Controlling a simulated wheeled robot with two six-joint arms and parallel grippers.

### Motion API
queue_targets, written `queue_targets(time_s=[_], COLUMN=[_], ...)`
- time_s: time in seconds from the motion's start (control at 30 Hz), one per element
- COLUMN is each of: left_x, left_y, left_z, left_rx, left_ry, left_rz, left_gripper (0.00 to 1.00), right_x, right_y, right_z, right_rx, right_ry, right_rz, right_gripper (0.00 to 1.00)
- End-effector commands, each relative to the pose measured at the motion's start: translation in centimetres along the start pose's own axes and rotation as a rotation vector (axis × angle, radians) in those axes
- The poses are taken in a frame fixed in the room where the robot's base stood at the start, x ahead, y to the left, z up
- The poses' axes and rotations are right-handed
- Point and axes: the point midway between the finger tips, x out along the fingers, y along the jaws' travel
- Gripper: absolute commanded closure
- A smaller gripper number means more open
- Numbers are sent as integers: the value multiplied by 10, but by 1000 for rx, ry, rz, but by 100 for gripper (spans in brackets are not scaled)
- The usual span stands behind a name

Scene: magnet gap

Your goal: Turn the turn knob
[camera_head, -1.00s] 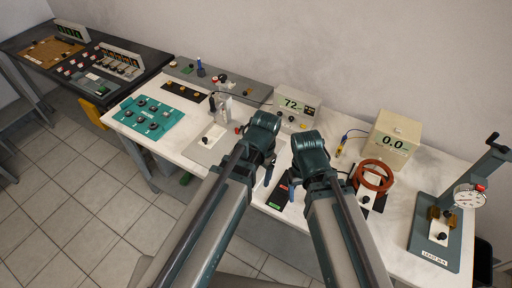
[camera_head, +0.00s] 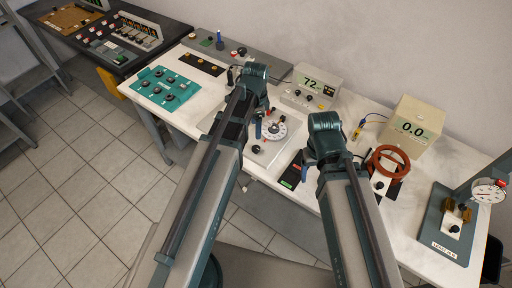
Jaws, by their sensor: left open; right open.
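My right gripper (camera_head: 308,170) is open to the right of the dial, over the table's front part. Neither gripper visibly holds anything.
A meter reading 72 (camera_head: 316,82) and a beige box reading 0.0 (camera_head: 413,125) stand behind. A red-brown ring coil (camera_head: 389,150) is at the right, with a dial gauge stand (camera_head: 440,215) beyond it.

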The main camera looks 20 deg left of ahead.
Motion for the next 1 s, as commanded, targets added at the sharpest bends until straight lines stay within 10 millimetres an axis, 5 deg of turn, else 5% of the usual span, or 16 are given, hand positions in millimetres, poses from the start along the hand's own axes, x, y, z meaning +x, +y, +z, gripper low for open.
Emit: queue_targets(time_s=[0.7, 1.0], left_x=[102, 124], left_y=[0, 0], left_z=[0, 0], left_rx=[-1, -1], left_ry=[0, 0], left_rz=[0, 0], left_gripper=[26, 26], right_x=[102, 123], right_y=[-10, -12], right_z=[-6, -7], right_rx=[1, 1], right_ry=[0, 0], right_rz=[0, 0], right_gripper=[26, 26])
